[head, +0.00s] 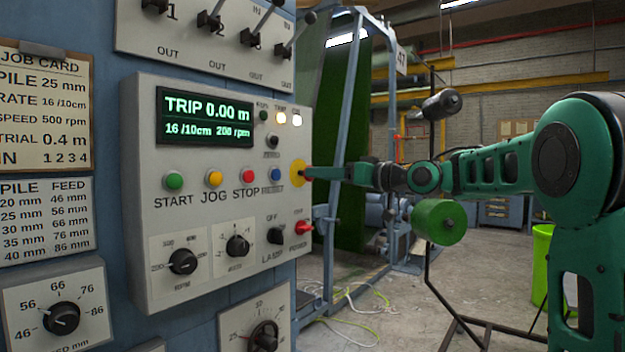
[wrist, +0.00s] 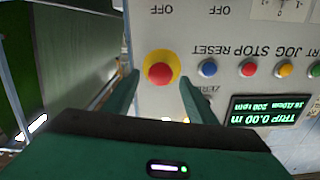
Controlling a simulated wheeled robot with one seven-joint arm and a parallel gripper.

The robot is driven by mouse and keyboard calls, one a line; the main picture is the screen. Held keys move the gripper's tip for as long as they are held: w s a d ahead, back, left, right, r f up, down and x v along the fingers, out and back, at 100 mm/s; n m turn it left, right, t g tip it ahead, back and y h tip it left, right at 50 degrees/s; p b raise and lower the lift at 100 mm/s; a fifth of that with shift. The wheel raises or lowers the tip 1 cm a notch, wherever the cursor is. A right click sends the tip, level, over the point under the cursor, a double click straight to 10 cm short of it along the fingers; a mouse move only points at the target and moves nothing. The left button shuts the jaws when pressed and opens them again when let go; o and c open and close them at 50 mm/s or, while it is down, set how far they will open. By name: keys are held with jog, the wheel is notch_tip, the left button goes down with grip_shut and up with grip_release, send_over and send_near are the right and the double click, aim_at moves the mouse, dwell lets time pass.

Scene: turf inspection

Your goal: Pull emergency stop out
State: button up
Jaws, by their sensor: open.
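The emergency stop is a red mushroom button (wrist: 160,73) on a yellow round base, on the light grey control panel (head: 150,235). In the head view its yellow base (head: 297,173) shows at the panel's right edge, with the red cap mostly hidden by my gripper (head: 312,173). In the wrist view, which sees the panel upside down, my open gripper (wrist: 160,88) has one green finger on each side of the button. I cannot tell whether the fingers touch it. The display (head: 205,118) reads TRIP 0.00 m.
Green, yellow, red and blue buttons (head: 249,176) sit left of the stop. A red power switch (head: 303,227) and a black lamp switch (head: 276,236) are below it. Levers (head: 250,38) stick out above. Right of the panel is a blue frame (head: 345,110) with green turf.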

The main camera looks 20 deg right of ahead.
jog(key=shift+x, duration=1.75)
grip_shut()
jog(key=shift+v, duration=0.9)
grip_release()
jog(key=v, duration=1)
jog(key=shift+s+d, duration=0.25)
jog(key=shift+s, duration=0.05)
